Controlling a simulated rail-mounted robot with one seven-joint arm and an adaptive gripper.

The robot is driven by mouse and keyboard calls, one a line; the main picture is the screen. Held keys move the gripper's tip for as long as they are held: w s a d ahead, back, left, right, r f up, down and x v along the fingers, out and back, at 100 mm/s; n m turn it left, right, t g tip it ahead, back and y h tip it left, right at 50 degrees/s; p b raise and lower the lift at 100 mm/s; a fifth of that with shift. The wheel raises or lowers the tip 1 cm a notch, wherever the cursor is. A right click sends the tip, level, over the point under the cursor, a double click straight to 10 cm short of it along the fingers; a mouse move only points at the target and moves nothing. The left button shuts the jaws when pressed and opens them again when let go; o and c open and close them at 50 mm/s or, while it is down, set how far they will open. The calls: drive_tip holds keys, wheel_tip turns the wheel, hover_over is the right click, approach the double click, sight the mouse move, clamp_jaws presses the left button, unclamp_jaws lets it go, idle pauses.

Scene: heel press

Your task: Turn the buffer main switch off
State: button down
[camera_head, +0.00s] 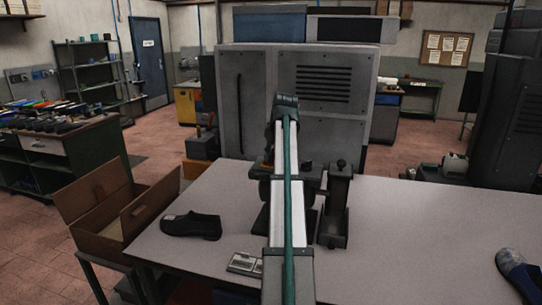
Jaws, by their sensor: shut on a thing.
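My arm rises through the middle of the head view, white and dark with a green cable along it, and hides what lies straight behind it. I cannot make out my gripper or its fingers. No buffer main switch can be told for certain. A grey motor-like machine with a rounded pale end (454,164) stands low at the right, beyond the table; it may be the buffer, but no switch on it is clear. A small flat item with pale panels (243,262) lies on the grey table (410,240), left of my arm.
A black shoe (191,225) and an open brown box (103,243) are at the left. A dark upright device (334,208) stands right of my arm. Another shoe (518,271) lies at the right edge. A large grey cabinet (345,85) stands behind. The table's right middle is clear.

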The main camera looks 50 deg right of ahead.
idle(0.4)
drive_tip(key=c, duration=1.2)
unclamp_jaws()
drive_tip(key=v, duration=1.2)
